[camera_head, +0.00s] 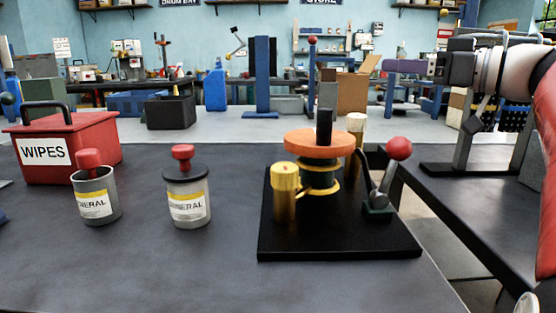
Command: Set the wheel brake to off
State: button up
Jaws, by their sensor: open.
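The wheel brake appears to be the grey lever (386,178) with a red ball knob (399,148). It rises from a small dark green block and leans up and to the right. It stands at the right side of a black base plate (335,245), beside an orange wheel (312,143) on a dark hub with brass rings. Whether the brake touches the wheel is hidden. My gripper (410,67) is at the upper right, pointing left, open and seen edge-on. It appears above the lever in the picture, apart from it, and nothing shows in it.
Two grey canisters with red knobs, one at left (95,200) and one nearer the middle (188,200), stand left of the base plate. A red wipes box (95,135) is at far left. The dark table (190,270) is clear in front. A gap separates it from the right-hand bench (470,205).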

aim_at(398, 148)
jog(key=k, duration=0.95)
